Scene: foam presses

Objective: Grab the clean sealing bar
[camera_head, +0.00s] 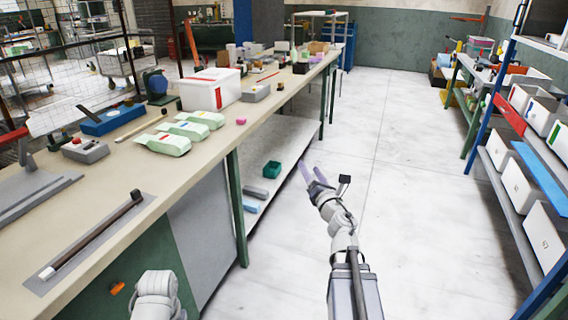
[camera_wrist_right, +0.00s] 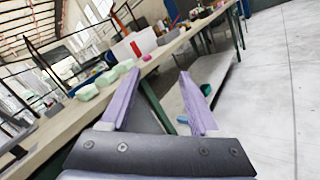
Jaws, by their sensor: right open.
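A long dark bar with a pale end, which looks like the sealing bar (camera_head: 92,238), lies on a grey mat (camera_head: 138,212) at the near left of the workbench in the head view. I cannot tell from here how clean it is. My right gripper (camera_head: 312,172) is held out over the aisle, right of the bench and well away from the bar. Its purple fingers are apart and empty, as the right wrist view (camera_wrist_right: 158,78) also shows. Only a white part of my left arm shows at the bottom; its gripper is out of the picture.
The workbench (camera_head: 160,188) also holds green-white packs (camera_head: 163,143), a white bin with a red label (camera_head: 208,90), a blue tool block (camera_head: 112,119) and a grey device (camera_head: 86,151). A shelf rack with white bins (camera_head: 518,185) stands right. The aisle floor (camera_head: 420,190) is clear.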

